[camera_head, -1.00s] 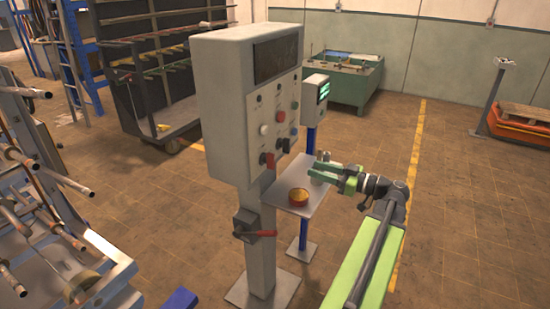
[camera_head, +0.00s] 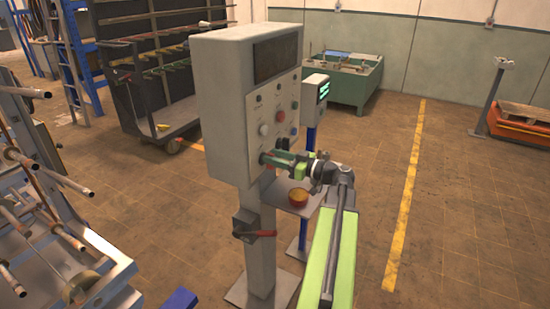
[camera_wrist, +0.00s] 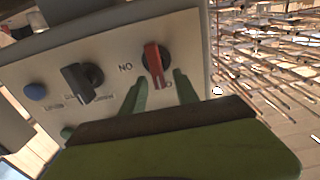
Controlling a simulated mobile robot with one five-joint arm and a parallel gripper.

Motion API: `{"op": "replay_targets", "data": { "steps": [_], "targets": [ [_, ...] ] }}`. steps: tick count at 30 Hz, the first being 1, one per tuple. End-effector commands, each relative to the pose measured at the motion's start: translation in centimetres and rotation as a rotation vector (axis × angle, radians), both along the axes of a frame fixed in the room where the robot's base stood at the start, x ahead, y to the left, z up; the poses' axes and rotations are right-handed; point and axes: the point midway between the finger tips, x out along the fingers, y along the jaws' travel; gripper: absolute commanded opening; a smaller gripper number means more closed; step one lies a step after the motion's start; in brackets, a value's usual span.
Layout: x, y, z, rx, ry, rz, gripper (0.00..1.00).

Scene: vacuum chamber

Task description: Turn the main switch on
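A red rotary switch (camera_wrist: 153,62) on a black base sits on the light panel in the wrist view. Its handle is near upright in the picture, with lettering that looks like "NO" beside it. My gripper (camera_wrist: 160,84) is open, its green fingers pointing at the switch, one to each side of the handle's lower end. I cannot tell whether they touch it. In the head view my gripper (camera_head: 268,158) is at the lower part of the panel on the grey control box (camera_head: 230,75) and mostly hides the red switch.
A black rotary switch (camera_wrist: 83,80) and a blue button (camera_wrist: 35,91) are left of the red one in the wrist view. A red-handled lever (camera_head: 260,233) is on the post below. A small shelf (camera_head: 290,208) with an orange round object (camera_head: 298,197) lies under my arm.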

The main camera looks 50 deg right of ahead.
Motion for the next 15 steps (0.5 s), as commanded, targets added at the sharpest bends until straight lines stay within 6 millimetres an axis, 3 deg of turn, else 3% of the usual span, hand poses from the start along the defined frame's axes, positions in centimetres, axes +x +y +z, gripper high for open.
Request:
{"op": "replay_targets", "data": {
  "steps": [2,10,15],
  "targets": [
    [-0.02,0.0,0.0,0.0,0.0,0.0,0.35],
    [-0.04,-0.01,0.0,0.0,0.0,0.0,0.0],
    [-0.05,-0.01,-0.01,0.0,0.0,0.0,0.0]
  ]
}}
